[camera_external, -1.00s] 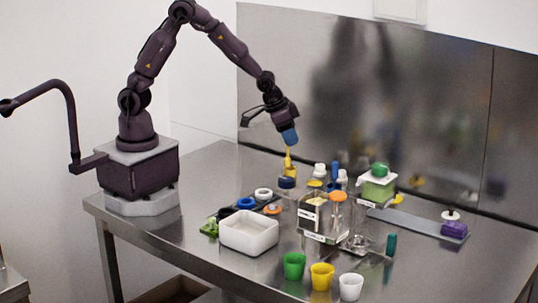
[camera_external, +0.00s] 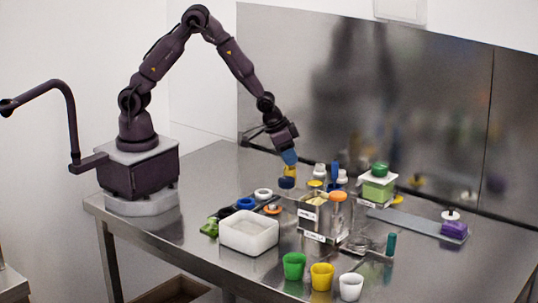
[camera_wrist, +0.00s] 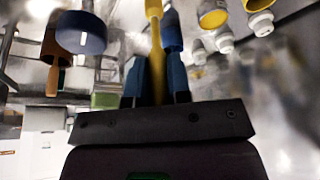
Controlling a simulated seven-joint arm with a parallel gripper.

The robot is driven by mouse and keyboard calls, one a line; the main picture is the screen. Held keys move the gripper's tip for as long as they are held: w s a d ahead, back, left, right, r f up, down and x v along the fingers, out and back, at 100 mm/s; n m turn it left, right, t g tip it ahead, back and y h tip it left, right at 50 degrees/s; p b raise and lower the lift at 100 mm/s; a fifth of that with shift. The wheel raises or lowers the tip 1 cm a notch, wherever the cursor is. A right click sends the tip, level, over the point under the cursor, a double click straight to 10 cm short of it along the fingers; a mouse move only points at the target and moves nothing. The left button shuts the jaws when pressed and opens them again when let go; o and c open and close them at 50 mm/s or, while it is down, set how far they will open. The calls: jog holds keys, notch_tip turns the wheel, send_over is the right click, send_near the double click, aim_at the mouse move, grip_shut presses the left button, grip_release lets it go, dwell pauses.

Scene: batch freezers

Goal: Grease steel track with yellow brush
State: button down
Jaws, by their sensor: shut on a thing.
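My gripper (camera_external: 289,158) is low over the back middle of the table, tilted downward, with blue fingertips. In the wrist view my gripper (camera_wrist: 156,75) is shut on the yellow brush (camera_wrist: 155,62), whose long yellow handle runs between the two blue fingers. In the external view a yellow part (camera_external: 290,170) shows just below the fingers, above a dark blue round thing; its bristles cannot be made out. The steel track (camera_external: 405,221) is a flat grey strip lying right of my gripper, with a purple block (camera_external: 454,230) at its right end and a green block (camera_external: 377,190) near its left end.
A clear container (camera_external: 313,217) with labels and bottles crowds the middle. A white bin (camera_external: 249,237) stands at the front left. Green (camera_external: 294,264), yellow (camera_external: 321,276) and white (camera_external: 351,287) cups line the front. A steel wall closes the back.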

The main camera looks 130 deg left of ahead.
jog(key=shift+f, duration=0.6)
jog(key=shift+w+f, duration=0.3)
jog(key=shift+w, duration=3.8)
jog(key=shift+s, duration=4.2)
jog(key=shift+w+r, duration=0.1)
jog(key=shift+r, duration=4)
jog(key=shift+f, duration=0.3)
